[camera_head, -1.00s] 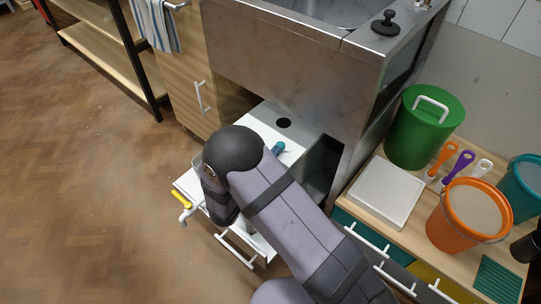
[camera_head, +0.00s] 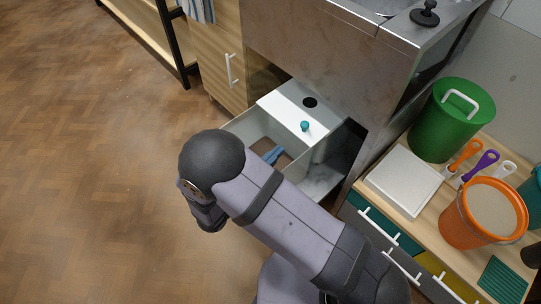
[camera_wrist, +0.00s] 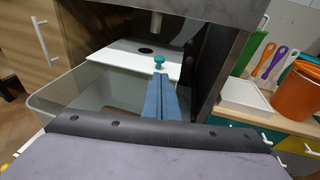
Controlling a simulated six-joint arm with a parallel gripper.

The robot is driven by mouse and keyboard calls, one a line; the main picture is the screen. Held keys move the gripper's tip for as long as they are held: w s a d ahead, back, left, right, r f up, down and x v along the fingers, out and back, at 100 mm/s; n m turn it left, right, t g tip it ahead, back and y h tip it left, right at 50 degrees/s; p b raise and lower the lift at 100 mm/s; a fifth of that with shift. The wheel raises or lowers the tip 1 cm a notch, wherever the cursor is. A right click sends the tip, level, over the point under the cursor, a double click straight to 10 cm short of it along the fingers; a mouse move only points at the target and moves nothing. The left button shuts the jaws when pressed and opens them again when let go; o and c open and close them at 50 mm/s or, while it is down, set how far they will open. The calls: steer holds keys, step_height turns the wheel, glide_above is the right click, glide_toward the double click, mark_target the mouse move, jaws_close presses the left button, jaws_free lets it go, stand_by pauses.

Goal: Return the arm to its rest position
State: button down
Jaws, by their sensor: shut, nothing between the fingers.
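My gripper (camera_wrist: 160,75) shows in the wrist view as two blue fingers pressed together, with nothing between them. They point toward a small teal knob (camera_wrist: 159,63) on a white panel (camera_wrist: 118,57); whether they touch it I cannot tell. In the head view my arm's bent links cover much of the gripper. The blue fingers (camera_head: 272,155) show over an open drawer (camera_head: 244,121) under the metal sink unit. The teal knob (camera_head: 305,126) stands on the white panel (camera_head: 283,112), beyond the fingertips.
The metal sink unit (camera_head: 310,50) overhangs the drawer. On the right, a wooden counter holds a white slab (camera_head: 403,180), a green lidded bin (camera_head: 450,120), an orange bucket (camera_head: 483,212) and several coloured-handled tools. The floor (camera_head: 90,170) at left is clear.

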steer(key=shift+v, duration=1)
steer(key=s+d+r+m+g+h, duration=0.1)
steer(key=s+d+m+g, duration=0.2)
steer(key=d+m+g, duration=0.4)
steer(key=s+d+r+m+g+h, duration=0.1)
steer(key=s+d+m+g, duration=0.3)
steer(key=d, duration=0.5)
steer(key=s+d+m+g+y, duration=0.2)
steer(key=s+m+g+y, duration=0.2)
steer(key=s+m+y, duration=0.5)
step_height(320, 180, up, 39)
steer(key=w+a+m+t+y+p, duration=0.1)
steer(key=m+p, duration=0.8)
steer(key=p, duration=2.7)
steer(key=shift+w+f+t+y, duration=0.25)
steer(key=shift+w+t+y, duration=0.2)
steer(key=shift+w, duration=0.2)
